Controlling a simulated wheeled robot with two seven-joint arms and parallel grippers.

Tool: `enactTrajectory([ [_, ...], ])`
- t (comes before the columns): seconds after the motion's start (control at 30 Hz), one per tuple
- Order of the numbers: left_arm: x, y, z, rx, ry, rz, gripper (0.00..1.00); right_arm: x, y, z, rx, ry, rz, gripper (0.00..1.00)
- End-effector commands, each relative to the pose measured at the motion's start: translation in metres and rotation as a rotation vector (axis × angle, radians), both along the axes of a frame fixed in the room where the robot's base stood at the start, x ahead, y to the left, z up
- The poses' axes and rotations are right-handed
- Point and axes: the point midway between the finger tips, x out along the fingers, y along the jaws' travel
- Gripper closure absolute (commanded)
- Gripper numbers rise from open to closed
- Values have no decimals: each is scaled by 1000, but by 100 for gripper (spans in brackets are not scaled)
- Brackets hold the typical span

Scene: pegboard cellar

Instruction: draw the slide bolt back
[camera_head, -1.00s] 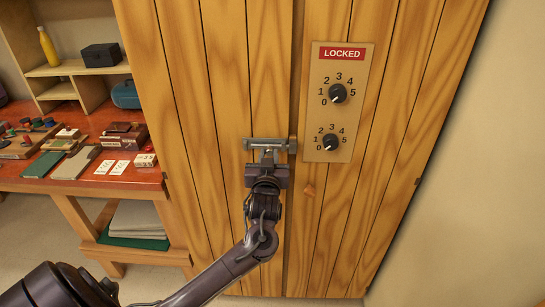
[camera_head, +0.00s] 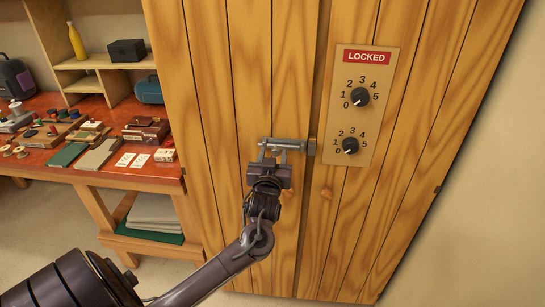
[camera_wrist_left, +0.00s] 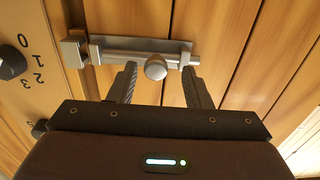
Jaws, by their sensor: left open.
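The steel slide bolt (camera_head: 297,145) lies level on the wooden door, its rod reaching the catch at the door gap. In the left wrist view its plate (camera_wrist_left: 125,57), round knob (camera_wrist_left: 156,68) and catch block (camera_wrist_left: 73,51) show clearly. My left gripper (camera_head: 277,153) is in front of the bolt. In the left wrist view its open fingers (camera_wrist_left: 157,84) stand on either side of the knob, with a gap on each side. I cannot tell how deep the fingertips reach around it. My right gripper is not in view.
A panel with a red LOCKED sign (camera_head: 367,57) and two dials, an upper dial (camera_head: 360,96) and a lower dial (camera_head: 350,146), is right of the bolt. A red-topped workbench (camera_head: 110,172) with boxes and small items stands at left.

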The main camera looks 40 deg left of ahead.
Motion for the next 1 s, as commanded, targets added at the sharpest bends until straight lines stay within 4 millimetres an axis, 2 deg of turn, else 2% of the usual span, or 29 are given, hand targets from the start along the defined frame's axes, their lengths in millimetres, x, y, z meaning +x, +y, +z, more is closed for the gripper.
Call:
enactTrajectory([
  [0.5,-61,-36,-3,-3,1,1,55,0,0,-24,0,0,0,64],
  [1.0,-67,-38,-1,-1,0,2,55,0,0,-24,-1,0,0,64],
])
